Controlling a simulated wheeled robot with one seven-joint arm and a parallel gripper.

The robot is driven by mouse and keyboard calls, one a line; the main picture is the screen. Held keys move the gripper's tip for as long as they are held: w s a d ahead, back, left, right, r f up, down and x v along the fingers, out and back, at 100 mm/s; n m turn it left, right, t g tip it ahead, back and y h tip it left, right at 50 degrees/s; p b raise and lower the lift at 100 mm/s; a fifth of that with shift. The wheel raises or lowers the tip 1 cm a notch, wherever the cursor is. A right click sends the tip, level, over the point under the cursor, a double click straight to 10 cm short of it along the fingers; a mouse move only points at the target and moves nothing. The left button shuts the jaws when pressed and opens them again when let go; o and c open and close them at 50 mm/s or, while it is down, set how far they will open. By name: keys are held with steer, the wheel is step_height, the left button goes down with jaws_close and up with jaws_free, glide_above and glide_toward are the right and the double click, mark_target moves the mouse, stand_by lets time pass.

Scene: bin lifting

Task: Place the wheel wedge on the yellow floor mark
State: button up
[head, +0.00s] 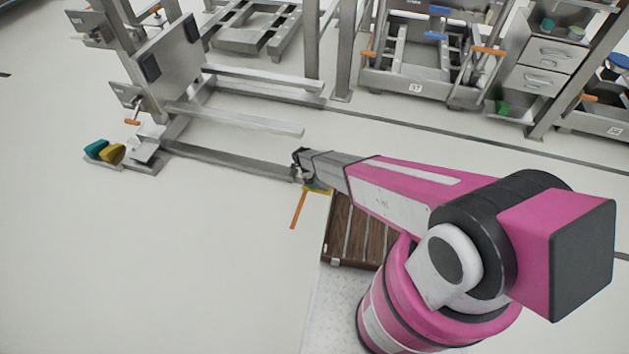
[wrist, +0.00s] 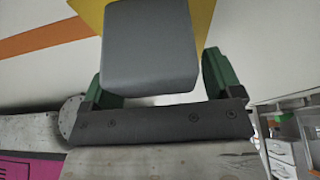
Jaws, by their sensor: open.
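A grey block with rounded edges, which I take to be the wheel wedge (wrist: 148,48), sits between the two green fingers of my gripper (wrist: 160,76) in the wrist view. The fingers stand open, with a visible gap on its right side. The yellow floor mark (wrist: 89,12) shows behind the block on both sides. I cannot tell whether the block touches the floor. In the head view my gripper (head: 300,165) is low, at the end of the steel rail, and hides the wedge. A little of the yellow mark (head: 319,188) shows just below it.
An orange floor strip (head: 298,209) runs beside the mark. A steel frame with long rails (head: 235,162) lies to the left and behind. Teal (head: 96,148) and yellow (head: 114,153) pieces stand at its far left. A slatted brown platform (head: 350,235) is near my base. Floor at left is clear.

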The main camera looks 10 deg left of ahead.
steer(key=v, duration=1.2)
steer(key=d+r+n+y, duration=0.2)
steer(key=d+r+n, duration=0.7)
steer(key=d+r, duration=1.5)
steer(key=s+d+r+n+y, duration=0.1)
steer(key=s+d+r+n, duration=0.4)
steer(key=d+r, duration=0.4)
steer(key=s+d+r+n+y, duration=0.1)
steer(key=s+d+r+n, duration=0.3)
steer(key=s+d+r, duration=0.3)
steer(key=d+r, duration=0.2)
steer(key=shift+d+n+y, duration=0.3)
steer(key=shift+d+n, duration=0.05)
steer(key=shift+n, duration=0.05)
